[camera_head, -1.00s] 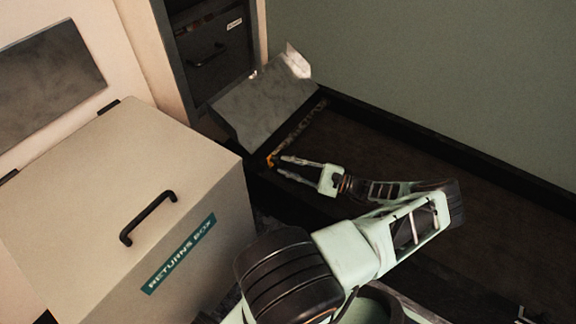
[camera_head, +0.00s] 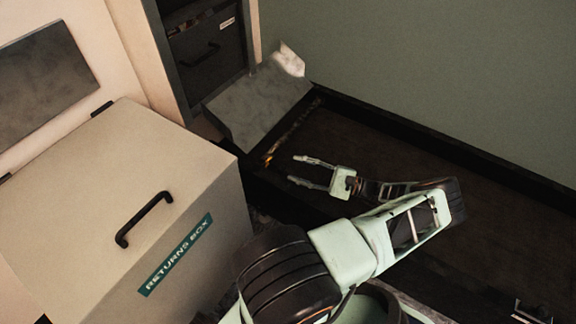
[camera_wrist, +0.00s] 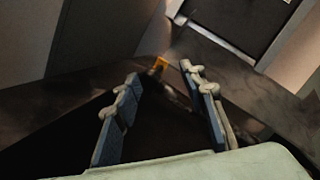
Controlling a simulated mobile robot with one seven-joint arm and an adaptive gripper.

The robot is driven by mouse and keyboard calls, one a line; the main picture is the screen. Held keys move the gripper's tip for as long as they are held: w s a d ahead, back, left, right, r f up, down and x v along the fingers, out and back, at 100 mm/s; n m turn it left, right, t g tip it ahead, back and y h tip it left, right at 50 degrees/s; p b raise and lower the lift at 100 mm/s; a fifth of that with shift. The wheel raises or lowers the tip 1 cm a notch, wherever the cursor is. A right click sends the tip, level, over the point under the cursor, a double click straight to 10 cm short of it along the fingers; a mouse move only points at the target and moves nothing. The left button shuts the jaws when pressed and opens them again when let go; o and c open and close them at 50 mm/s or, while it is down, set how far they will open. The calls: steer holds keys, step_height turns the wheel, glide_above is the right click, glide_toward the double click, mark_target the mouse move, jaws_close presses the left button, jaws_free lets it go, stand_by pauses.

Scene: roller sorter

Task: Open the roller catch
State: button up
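The roller catch appears to be the small orange piece (camera_head: 268,159) at the near lower edge of the grey sloping plate (camera_head: 258,108). In the wrist view the orange piece (camera_wrist: 160,64) shows just beyond and between my fingertips. My gripper (camera_head: 296,170) is open and empty, a short way to the right of the orange piece in the head view, apart from it. In the wrist view my gripper (camera_wrist: 160,84) has both fingers spread with nothing between them. The exact shape of the catch is too small and dark to tell.
A beige returns box (camera_head: 110,190) with a black handle stands at the left. A dark cabinet with a drawer (camera_head: 205,55) is behind the plate. A green wall (camera_head: 430,70) and a dark ledge lie right. Dark floor around my gripper looks clear.

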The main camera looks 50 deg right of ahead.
steer(key=shift+v, duration=1.4)
steer(key=shift+r, duration=0.1)
steer(key=shift+c, duration=0.4)
